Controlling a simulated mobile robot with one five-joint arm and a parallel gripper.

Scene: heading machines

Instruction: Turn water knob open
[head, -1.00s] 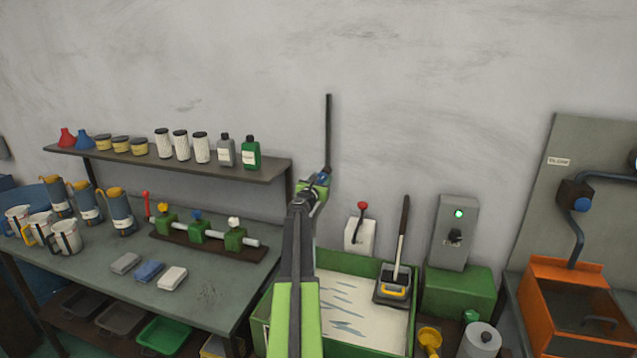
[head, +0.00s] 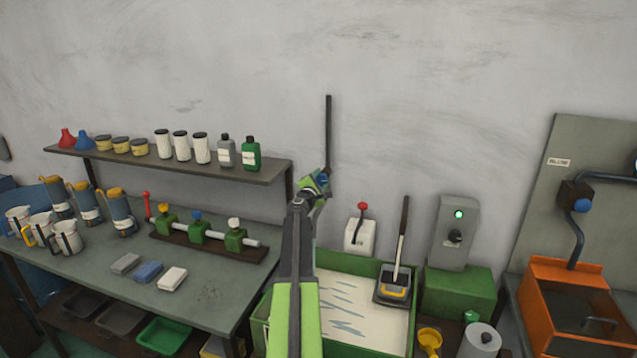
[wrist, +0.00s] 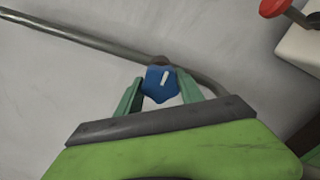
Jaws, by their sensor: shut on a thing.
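A blue knob (wrist: 159,86) with a white mark sits on a thin grey pipe (wrist: 75,36) along the wall in the wrist view. The mark points up and slightly right. My gripper (wrist: 160,97) is shut on the knob, with one green finger on each side of it. In the head view my gripper (head: 320,183) is at the wall below the dark upright pipe (head: 328,135); the knob there is small and partly hidden by my arm.
A green-walled tray (head: 397,333) with a scoop (head: 394,285) lies below. A white box with a red lever (head: 360,232) is right of my gripper. A shelf (head: 205,172) with bottles and a workbench (head: 225,292) stand to the left. The wall above is clear.

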